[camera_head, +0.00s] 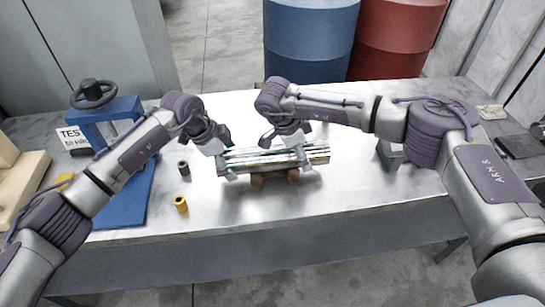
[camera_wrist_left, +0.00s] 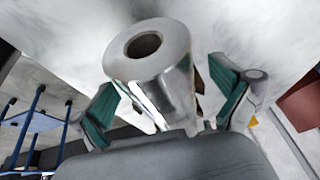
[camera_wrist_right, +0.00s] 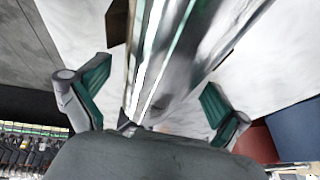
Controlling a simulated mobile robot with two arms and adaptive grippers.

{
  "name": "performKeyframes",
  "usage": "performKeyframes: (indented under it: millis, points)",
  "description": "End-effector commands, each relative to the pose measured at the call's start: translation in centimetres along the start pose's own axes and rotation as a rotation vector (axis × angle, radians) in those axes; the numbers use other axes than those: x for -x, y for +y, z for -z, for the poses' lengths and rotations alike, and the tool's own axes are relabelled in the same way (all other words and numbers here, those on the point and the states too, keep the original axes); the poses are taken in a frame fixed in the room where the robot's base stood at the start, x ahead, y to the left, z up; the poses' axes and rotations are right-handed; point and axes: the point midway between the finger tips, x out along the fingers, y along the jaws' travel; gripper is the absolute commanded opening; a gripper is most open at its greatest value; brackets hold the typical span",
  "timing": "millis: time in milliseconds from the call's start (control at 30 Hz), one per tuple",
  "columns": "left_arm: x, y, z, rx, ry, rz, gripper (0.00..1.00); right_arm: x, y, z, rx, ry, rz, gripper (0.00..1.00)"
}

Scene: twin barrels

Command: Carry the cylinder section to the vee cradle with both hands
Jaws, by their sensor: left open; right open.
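The cylinder section (camera_head: 262,158) is a shiny metal tube lying level across the middle of the table. Its holed end faces the left wrist view (camera_wrist_left: 150,60). A brown wooden block, seemingly the vee cradle (camera_head: 275,179), shows under its middle; contact between them is hard to tell. My left gripper (camera_head: 225,152) is open, its green-padded fingers on either side of the tube's left end with gaps. My right gripper (camera_head: 287,147) is open over the right part, and the right wrist view shows the tube (camera_wrist_right: 165,60) between its spread fingers.
A blue press (camera_head: 105,115) with a handwheel stands at the left. A dark small cylinder (camera_head: 183,168) and a yellow one (camera_head: 181,204) stand left of the tube. Blue (camera_head: 310,40) and red (camera_head: 397,40) barrels stand behind the table. The table front (camera_head: 300,200) is clear.

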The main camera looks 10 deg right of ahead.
Motion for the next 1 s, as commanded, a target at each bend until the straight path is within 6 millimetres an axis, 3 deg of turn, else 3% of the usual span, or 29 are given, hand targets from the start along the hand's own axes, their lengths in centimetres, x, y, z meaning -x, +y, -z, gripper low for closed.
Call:
performKeyframes:
  millis: [167, 467, 1000]
  points:
    - [-1.19, 0.04, -0.01, -0.001, 0.000, -0.001, 1.00, -1.15, 0.00, 0.05, 0.000, 0.001, 0.000, 1.00]
    - [-1.33, 0.03, -0.02, -0.001, 0.000, 0.000, 1.00, -1.30, -0.01, 0.05, 0.000, 0.001, 0.000, 1.00]
    - [-1.26, 0.00, 0.01, -0.001, 0.000, 0.000, 0.12, -1.25, -0.04, 0.06, 0.000, 0.001, 0.001, 0.12]
